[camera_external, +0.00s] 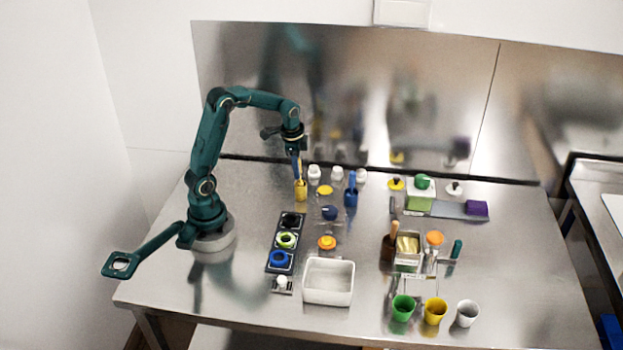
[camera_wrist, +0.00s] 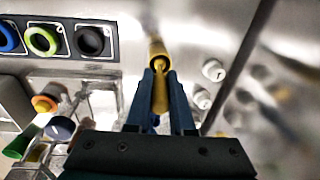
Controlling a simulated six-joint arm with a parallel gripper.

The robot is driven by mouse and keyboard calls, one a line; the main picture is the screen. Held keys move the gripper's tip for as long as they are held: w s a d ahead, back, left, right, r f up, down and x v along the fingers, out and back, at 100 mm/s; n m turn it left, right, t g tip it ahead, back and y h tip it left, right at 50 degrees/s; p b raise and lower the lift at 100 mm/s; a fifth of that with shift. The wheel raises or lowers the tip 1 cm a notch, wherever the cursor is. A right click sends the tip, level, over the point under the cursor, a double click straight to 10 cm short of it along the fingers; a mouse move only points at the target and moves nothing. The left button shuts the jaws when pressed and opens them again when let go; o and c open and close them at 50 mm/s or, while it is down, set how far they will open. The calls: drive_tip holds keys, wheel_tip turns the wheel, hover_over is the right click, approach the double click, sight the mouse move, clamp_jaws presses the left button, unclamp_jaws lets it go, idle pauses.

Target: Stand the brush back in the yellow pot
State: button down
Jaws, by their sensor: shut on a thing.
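The yellow pot (camera_external: 301,191) stands upright on the steel table, left of the middle, and its rim shows in the wrist view (camera_wrist: 156,47). My gripper (camera_external: 298,172) points down right above the pot. In the wrist view its two blue-grey fingers (camera_wrist: 161,80) are shut on the yellow brush (camera_wrist: 160,96). The brush is roughly in line with the pot, its narrow far part at the pot's mouth. How deep it reaches inside is hidden.
A blue pot with a blue brush (camera_external: 351,193) stands to the right. White-capped bottles (camera_external: 314,172) stand behind. A dark panel with ringed wells (camera_external: 272,256) and a white tub (camera_external: 328,282) lie nearer the front. Green (camera_external: 403,309) and yellow cups (camera_external: 435,312) stand front right.

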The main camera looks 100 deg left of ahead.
drive_tip(key=shift+f, duration=1)
drive_tip(key=shift+f, duration=0.4)
drive_tip(key=shift+c, duration=1.1)
unclamp_jaws()
drive_tip(key=shift+r, duration=3.55)
drive_tip(key=shift+w+d, duration=0.1)
